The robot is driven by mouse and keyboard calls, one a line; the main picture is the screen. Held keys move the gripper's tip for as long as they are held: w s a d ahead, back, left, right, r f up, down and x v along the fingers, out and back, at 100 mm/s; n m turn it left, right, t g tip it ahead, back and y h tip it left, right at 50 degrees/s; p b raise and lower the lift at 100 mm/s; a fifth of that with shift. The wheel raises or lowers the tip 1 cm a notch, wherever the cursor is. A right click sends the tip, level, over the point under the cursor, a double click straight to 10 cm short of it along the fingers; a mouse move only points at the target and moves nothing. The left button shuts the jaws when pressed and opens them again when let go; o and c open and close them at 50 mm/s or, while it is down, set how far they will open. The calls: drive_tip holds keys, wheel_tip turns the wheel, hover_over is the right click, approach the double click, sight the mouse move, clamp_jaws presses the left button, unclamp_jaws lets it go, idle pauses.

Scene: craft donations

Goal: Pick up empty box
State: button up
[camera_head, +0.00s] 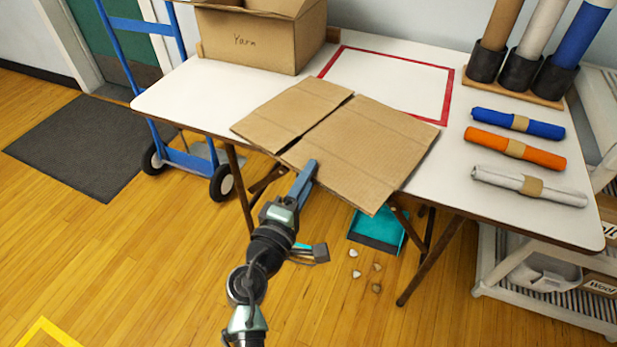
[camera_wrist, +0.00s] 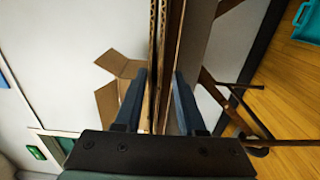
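The empty box (camera_head: 375,150) is a flattened brown cardboard box lying on the white folding table (camera_head: 215,95). Its front part sticks out past the table's front edge. My gripper (camera_head: 308,172) is at that overhanging front edge, with one finger showing above the cardboard. In the wrist view my gripper (camera_wrist: 161,80) has its two fingers on either side of the cardboard layers (camera_wrist: 156,50), seen edge-on. The fingers stand apart, and a narrow gap seems to show beside the cardboard. In the head view the lower finger is hidden under the cardboard.
An open Yarn box (camera_head: 262,45) stands behind on the left. A red-bordered rectangle (camera_head: 445,105) marks the table. Blue, orange and white rolls (camera_head: 515,147) lie at right. A blue hand truck (camera_head: 185,160) stands left. A teal dustpan (camera_head: 377,232) lies below.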

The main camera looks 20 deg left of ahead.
drive_tip(key=shift+w, duration=0.5)
drive_tip(key=shift+c, duration=0.3)
drive_tip(key=c, duration=0.5)
drive_tip(key=shift+s+f, duration=0.1)
drive_tip(key=shift+f, duration=0.1)
clamp_jaws()
drive_tip(key=shift+f, duration=0.1)
wheel_tip(320, 180, up, 3)
drive_tip(key=shift+p, duration=1.15)
drive_tip(key=s+r+p, duration=0.3)
drive_tip(key=s+r, duration=0.2)
drive_tip(key=s, duration=0.9)
drive_tip(key=shift+a+p, duration=0.2)
drive_tip(key=shift+p, duration=0.1)
drive_tip(key=shift+w, duration=0.1)
